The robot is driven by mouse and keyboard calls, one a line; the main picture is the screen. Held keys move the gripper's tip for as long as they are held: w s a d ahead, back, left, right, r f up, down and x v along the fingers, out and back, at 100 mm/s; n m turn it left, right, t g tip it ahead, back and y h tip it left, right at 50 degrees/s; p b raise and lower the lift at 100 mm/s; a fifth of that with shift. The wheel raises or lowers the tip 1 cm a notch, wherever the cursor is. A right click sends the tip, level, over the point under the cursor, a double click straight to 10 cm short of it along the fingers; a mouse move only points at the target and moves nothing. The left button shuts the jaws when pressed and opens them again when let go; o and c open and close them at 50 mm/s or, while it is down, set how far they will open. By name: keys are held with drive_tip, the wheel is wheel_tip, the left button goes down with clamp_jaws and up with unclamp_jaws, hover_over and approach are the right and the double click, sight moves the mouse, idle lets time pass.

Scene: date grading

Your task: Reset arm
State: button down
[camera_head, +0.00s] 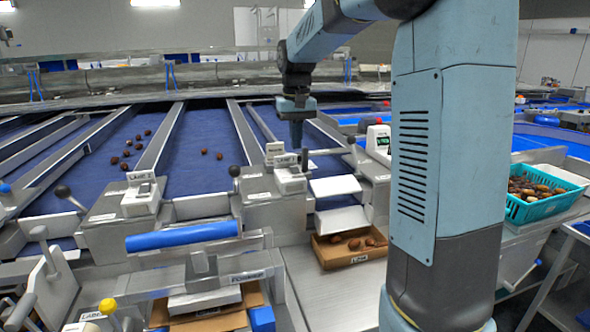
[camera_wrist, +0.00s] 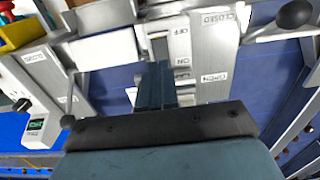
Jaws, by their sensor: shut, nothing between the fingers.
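My arm reaches up from the lower right in the head view and bends over to the left. My gripper (camera_head: 297,135) hangs from it, pointing down above the lane dividers and close to a white switch block (camera_head: 290,180). In the wrist view my gripper (camera_wrist: 158,75) points at a panel with labels reading CLOSED, OFF, ON and OPEN. The fingers are together with nothing between them. Whether the fingertips touch the panel cannot be told.
Blue sorting lanes (camera_head: 195,150) hold several dates, with metal dividers between them. Black-knobbed levers (camera_head: 234,171) stand near my gripper. A cardboard box (camera_head: 330,256) with dates sits below. A teal basket (camera_head: 540,210) of dates stands at the right.

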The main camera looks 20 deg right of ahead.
drive_tip(key=shift+r, duration=0.15)
drive_tip(key=s+f+t, duration=0.1)
drive_tip(key=s+t, duration=0.4)
drive_tip(key=s, duration=2.5)
drive_tip(key=shift+d+t, duration=0.3)
